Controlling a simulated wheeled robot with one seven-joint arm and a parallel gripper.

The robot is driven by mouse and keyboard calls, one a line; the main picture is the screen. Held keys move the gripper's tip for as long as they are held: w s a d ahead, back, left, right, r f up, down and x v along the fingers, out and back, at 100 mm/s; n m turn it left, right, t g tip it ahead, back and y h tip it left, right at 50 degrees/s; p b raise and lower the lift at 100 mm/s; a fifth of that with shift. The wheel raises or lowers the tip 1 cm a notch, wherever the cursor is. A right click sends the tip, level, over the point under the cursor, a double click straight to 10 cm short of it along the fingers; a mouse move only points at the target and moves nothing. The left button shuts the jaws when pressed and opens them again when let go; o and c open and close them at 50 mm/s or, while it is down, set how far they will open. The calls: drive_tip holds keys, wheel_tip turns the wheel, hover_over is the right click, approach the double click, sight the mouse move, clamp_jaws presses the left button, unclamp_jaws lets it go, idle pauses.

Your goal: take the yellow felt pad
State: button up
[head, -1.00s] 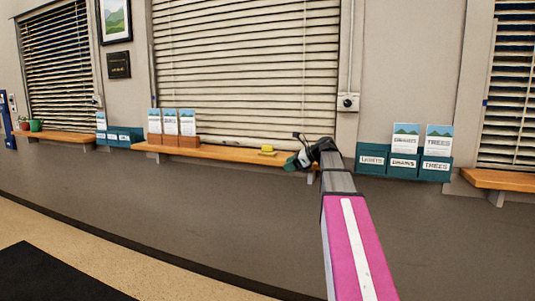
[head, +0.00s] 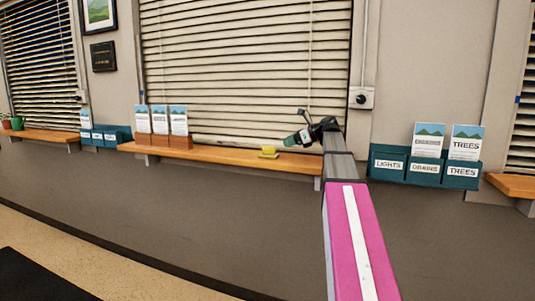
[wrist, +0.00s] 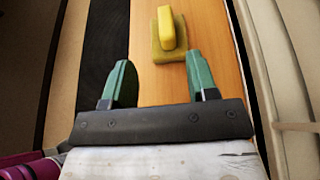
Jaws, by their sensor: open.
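The yellow felt pad (head: 268,153) lies on the wooden shelf under the middle window blind. In the wrist view the pad (wrist: 163,48) shows as a dull yellow square base with a brighter, rounded yellow piece on top. My gripper (head: 291,140) is just right of the pad and looks higher than the shelf in the head view. In the wrist view my gripper (wrist: 159,75) has two green fingers standing wide apart, with nothing between them. The pad lies beyond the fingertips, roughly in line with the gap, and does not touch them.
The wooden shelf (head: 222,154) holds brown leaflet holders (head: 163,142) left of the pad. Teal leaflet boxes (head: 424,169) hang on the wall right of my arm. The blind (head: 240,70) is close behind the shelf. The shelf around the pad is clear.

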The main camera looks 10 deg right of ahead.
sight(269, 148)
drive_tip(key=x, duration=0.5)
drive_tip(key=shift+w, duration=0.1)
drive_tip(key=shift+w+d+x, duration=0.1)
drive_tip(key=shift+w+x, duration=0.05)
drive_tip(key=shift+x, duration=1.3)
drive_tip(key=shift+w+d+x, duration=0.1)
drive_tip(key=shift+w+x, duration=0.05)
drive_tip(key=shift+x, duration=1.3)
drive_tip(key=shift+f, duration=0.1)
clamp_jaws()
